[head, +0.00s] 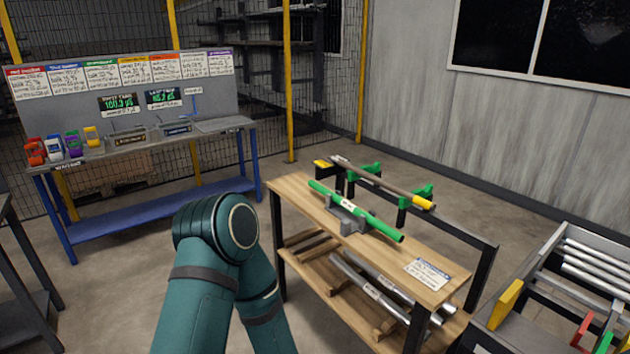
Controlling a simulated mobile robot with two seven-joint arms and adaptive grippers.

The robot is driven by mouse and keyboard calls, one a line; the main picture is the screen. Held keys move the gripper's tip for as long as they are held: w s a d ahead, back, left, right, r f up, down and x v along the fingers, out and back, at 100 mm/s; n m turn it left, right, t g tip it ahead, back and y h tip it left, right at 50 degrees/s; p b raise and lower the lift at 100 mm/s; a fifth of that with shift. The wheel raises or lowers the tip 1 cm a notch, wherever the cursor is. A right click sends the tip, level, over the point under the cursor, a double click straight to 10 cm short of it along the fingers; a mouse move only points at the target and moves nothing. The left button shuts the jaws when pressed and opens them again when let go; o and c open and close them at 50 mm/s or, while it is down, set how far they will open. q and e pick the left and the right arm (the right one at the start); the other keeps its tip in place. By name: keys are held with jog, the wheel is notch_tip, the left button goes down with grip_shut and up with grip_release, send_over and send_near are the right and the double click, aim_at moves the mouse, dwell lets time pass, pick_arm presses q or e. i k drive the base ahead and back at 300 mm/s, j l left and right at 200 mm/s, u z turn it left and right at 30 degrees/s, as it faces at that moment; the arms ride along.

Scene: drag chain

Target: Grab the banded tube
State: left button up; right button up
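A green tube (330,192) with a pale label around its middle lies on a grey cradle (347,217) on the wooden table (306,205). Behind it, a grey-brown tube (383,184) with a yellow end rests across green brackets (416,192). I cannot tell for certain which of these is the banded tube. A teal arm of mine is bent at the lower left centre, short of the table. Neither gripper is in view.
Metal tubes (365,279) lie on the table's lower shelf. A grey rack (568,289) with several silver tubes stands at the right. A blue workbench (150,208) with coloured items and signs stands at the back left. Open floor lies between the workbench and the wooden table.

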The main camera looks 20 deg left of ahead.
aim_at(428, 206)
jog(key=u, duration=0.3)
jog(key=i+j, duration=0.2)
jog(key=j, duration=0.15)
jog(key=i+j+z, duration=0.1)
jog(key=i+j, duration=0.35)
jog(key=j, duration=0.25)
jog(key=i+j, duration=0.2)
jog(key=j, duration=0.15)
jog(key=i+j+z, duration=0.1)
jog(key=j, duration=0.3)
jog(key=i+j, duration=0.3)
